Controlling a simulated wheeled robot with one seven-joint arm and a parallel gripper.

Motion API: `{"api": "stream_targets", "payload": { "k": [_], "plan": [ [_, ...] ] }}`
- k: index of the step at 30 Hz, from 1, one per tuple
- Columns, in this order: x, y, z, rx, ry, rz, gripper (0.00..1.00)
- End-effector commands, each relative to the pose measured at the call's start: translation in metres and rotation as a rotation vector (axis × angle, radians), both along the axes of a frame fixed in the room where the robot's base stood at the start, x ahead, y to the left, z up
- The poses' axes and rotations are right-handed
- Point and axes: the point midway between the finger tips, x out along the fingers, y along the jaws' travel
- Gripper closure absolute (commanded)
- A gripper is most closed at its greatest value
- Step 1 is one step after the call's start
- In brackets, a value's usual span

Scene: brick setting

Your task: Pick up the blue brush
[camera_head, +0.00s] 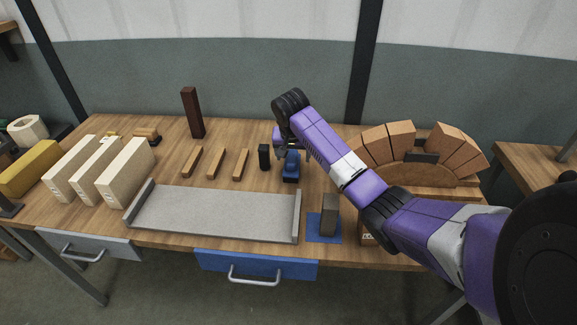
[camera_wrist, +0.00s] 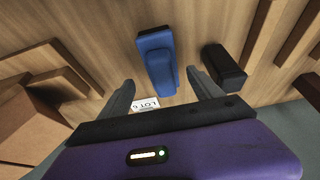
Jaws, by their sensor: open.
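The blue brush (camera_head: 291,166) lies on the wooden workbench, right of the middle, just in front of my gripper's end. It also shows in the wrist view (camera_wrist: 157,62), a long blue body with a raised blue handle and a dark edge at its far end. My gripper (camera_wrist: 162,88) is open, with one grey finger on each side of the brush's near end. I see no contact between the fingers and the brush.
A small black block (camera_head: 264,157) stands left of the brush, close to one finger in the wrist view (camera_wrist: 226,66). Wooden strips (camera_head: 216,164) lie further left. A grey tray (camera_head: 215,213) is in front. A brick arch (camera_head: 410,160) stands at the right.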

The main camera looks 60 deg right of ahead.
Motion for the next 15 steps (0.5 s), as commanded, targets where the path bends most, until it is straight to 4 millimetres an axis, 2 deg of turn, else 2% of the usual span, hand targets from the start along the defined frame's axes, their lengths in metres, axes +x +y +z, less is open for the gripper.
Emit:
{"api": "stream_targets", "payload": {
  "k": [15],
  "plan": [
    [0.015, -0.020, -0.051, -0.002, -0.001, 0.002, 0.25]
  ]
}}
